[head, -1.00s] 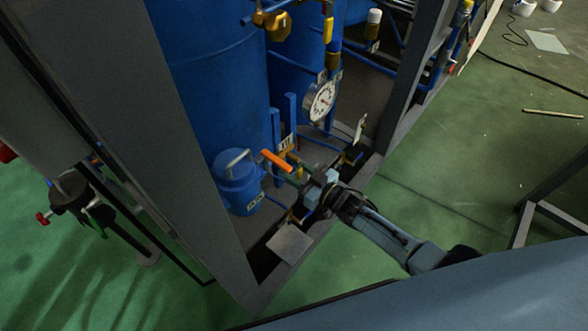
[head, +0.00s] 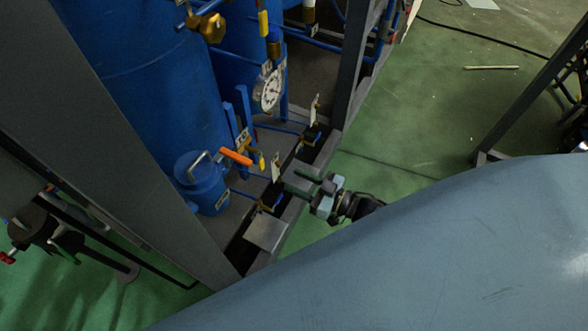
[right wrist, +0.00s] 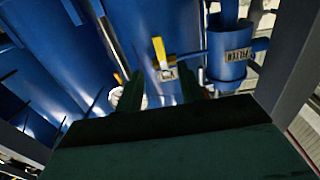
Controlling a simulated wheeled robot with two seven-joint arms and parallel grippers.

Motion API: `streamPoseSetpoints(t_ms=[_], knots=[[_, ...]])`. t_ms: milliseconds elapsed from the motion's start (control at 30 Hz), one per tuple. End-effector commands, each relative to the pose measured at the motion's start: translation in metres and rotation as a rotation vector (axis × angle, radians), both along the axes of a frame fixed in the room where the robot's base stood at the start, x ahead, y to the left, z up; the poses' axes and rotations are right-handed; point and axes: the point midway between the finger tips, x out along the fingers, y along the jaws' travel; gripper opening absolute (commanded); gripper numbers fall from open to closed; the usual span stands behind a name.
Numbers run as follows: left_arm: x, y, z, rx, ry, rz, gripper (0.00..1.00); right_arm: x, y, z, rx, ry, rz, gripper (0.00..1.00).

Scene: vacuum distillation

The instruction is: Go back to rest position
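My right gripper (head: 298,182) is in the middle of the head view, to the right of the orange valve handle (head: 236,157) and apart from it. Its two dark fingers are spread with nothing between them. In the right wrist view the fingers (right wrist: 160,95) also stand apart and empty, with blue equipment beyond them. My left gripper is not in view.
A blue tank (head: 150,80), a small blue filter pot (head: 202,185) and a pressure gauge (head: 269,90) stand inside a grey frame (head: 353,75). Yellow-handled valves and thin pipes are close to the right gripper. Green floor (head: 400,130) is open to the right.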

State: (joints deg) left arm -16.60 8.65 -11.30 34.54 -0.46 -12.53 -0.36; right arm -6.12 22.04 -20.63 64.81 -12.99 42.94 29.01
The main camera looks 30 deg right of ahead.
Motion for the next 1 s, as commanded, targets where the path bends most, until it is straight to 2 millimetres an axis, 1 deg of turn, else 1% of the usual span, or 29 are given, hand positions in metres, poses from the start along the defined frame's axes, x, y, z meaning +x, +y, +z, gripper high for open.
streamPoseSetpoints(t_ms=[400, 467, 567, 667, 700, 767, 800, 867, 900, 967, 1000], knots=[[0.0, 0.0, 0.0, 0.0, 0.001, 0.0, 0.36, 0.0, 0.0, -0.002, -0.003, 0.004, -0.004, 0.38], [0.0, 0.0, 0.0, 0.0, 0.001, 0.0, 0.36, -0.002, -0.003, -0.009, -0.015, 0.023, -0.02, 0.38], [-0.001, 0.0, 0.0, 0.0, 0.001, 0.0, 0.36, -0.011, -0.015, -0.041, -0.07, 0.112, -0.089, 0.38], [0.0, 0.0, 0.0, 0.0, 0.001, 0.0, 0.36, -0.037, -0.035, -0.096, -0.172, 0.275, -0.19, 0.38], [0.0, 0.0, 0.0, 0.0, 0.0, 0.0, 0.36, -0.053, -0.044, -0.12, -0.219, 0.354, -0.23, 0.38], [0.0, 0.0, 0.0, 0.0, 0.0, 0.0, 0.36, -0.081, -0.056, -0.156, -0.29, 0.479, -0.281, 0.38], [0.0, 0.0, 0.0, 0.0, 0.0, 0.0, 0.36, -0.102, -0.064, -0.177, -0.337, 0.561, -0.308, 0.38], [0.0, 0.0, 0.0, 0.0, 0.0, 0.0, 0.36, -0.138, -0.072, -0.206, -0.403, 0.685, -0.337, 0.38], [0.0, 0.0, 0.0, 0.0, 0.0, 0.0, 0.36, -0.163, -0.077, -0.223, -0.446, 0.769, -0.352, 0.38], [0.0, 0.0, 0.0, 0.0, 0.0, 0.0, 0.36, -0.202, -0.082, -0.245, -0.502, 0.889, -0.363, 0.38], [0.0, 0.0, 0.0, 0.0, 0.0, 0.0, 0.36, -0.227, -0.085, -0.257, -0.538, 0.966, -0.365, 0.38]])
